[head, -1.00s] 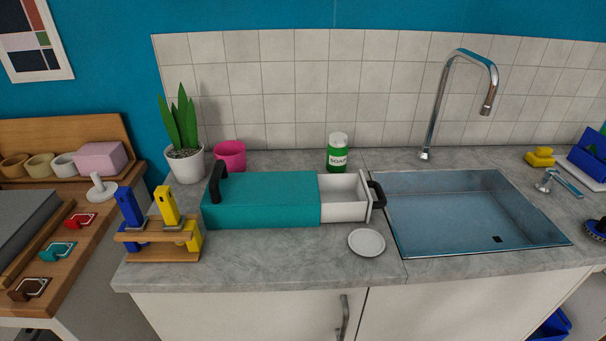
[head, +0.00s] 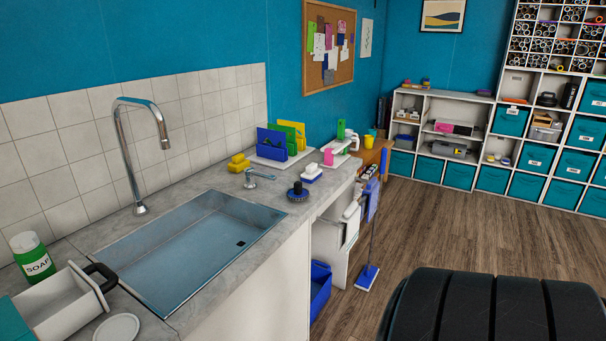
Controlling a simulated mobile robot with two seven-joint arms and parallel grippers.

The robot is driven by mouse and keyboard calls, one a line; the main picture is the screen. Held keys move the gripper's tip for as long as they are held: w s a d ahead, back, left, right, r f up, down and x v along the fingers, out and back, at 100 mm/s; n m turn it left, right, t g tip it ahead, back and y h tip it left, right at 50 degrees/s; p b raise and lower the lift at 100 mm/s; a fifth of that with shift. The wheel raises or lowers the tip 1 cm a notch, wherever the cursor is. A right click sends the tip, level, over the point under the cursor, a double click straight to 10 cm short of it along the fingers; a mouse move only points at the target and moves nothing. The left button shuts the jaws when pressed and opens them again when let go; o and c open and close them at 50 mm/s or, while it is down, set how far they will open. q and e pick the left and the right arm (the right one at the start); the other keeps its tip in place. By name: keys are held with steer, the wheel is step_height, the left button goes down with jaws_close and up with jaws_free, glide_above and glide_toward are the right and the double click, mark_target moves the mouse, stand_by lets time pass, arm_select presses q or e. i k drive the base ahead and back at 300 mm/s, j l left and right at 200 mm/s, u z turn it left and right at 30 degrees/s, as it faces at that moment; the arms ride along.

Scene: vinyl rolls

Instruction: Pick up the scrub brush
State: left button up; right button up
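A round scrub brush (head: 298,192) with a dark knob and blue bristles stands on the grey counter, right of the sink, near the counter's front edge. Behind it on the counter lies a small white and blue item (head: 312,173), too small to make out clearly. Neither of my grippers shows in the head view, and nothing is seen touching the brush.
Yellow sponges (head: 238,163) and a rack with blue, green and yellow boards (head: 275,143) stand behind. A black ribbed shape (head: 490,305) fills the lower right. Wooden floor lies open beyond.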

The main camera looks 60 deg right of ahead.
mark_target(312, 173)
steer(key=z, duration=2)
